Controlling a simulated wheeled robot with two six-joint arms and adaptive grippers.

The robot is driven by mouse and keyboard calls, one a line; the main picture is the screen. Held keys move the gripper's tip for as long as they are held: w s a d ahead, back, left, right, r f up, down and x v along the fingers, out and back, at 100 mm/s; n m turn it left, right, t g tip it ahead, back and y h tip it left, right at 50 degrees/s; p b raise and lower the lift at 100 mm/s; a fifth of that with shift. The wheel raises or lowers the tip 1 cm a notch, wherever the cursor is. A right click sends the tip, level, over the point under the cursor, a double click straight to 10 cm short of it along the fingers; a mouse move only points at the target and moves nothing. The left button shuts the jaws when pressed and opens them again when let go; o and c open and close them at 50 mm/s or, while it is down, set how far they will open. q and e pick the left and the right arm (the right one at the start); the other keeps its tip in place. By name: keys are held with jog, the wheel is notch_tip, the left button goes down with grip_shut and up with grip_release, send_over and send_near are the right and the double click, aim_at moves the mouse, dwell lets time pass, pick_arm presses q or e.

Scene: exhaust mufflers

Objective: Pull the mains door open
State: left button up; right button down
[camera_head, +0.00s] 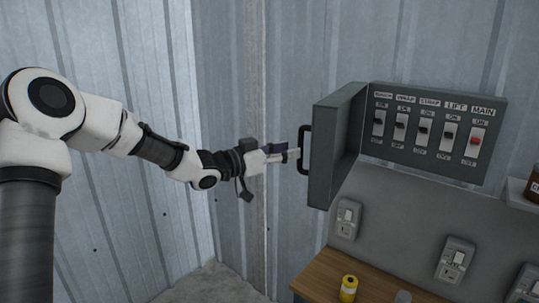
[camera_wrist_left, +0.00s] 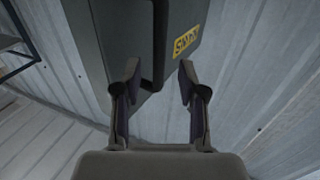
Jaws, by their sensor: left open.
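The grey mains door (camera_head: 338,145) stands swung out from its switch box (camera_head: 490,150), at the left side. The box's labelled switches show, with a red one under MAIN. The black door handle (camera_head: 304,150) is on the door's outer face. My left gripper (camera_head: 292,155) is beside this handle. In the left wrist view my left gripper (camera_wrist_left: 160,73) is open, with the handle (camera_wrist_left: 160,45) at or just beyond the gap between its fingertips; I cannot tell whether they touch. A yellow label (camera_wrist_left: 190,40) is on the door. My right gripper is not in view.
Corrugated metal walls (camera_head: 100,190) stand behind and to the left. Below the box are wall sockets (camera_head: 455,259) and a wooden bench (camera_head: 325,276) with a yellow cylinder (camera_head: 349,288). A shelf edge (camera_head: 518,192) is at the right. Free space lies left of the door.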

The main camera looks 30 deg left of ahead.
pick_arm(q)
jog(key=v, duration=0.7)
